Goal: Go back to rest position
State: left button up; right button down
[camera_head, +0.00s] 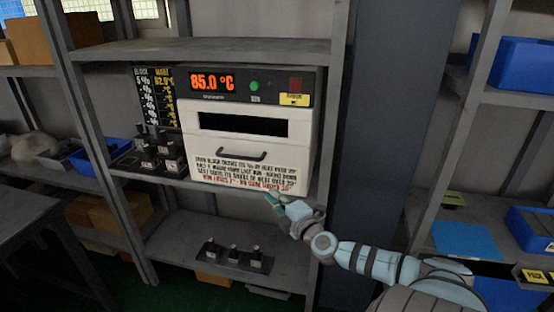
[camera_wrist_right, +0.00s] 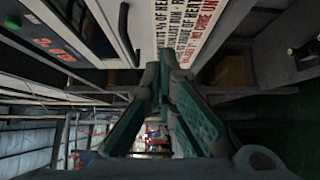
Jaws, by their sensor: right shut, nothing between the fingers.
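My right gripper (camera_head: 274,198) is in front of the lower edge of the white oven box (camera_head: 250,145), below its dark handle (camera_head: 242,155). Its fingers are shut and hold nothing. In the right wrist view the green-padded fingers (camera_wrist_right: 168,75) meet near the middle, with the oven's printed front (camera_wrist_right: 185,30) beyond them. I cannot tell whether they touch the oven. The oven door is closed and its display (camera_head: 212,82) reads 85.0 °C, with a green light beside it. My left gripper is not in view.
Metal valve blocks stand in a dark tray (camera_head: 125,163) left of the oven. More sit on a dark plate (camera_head: 234,263) on the lower shelf (camera_head: 180,243). A grey shelf post (camera_head: 331,130) is close right of the oven.

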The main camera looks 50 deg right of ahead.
jog(key=shift+s+a, duration=0.15)
jog(key=shift+s, duration=0.15)
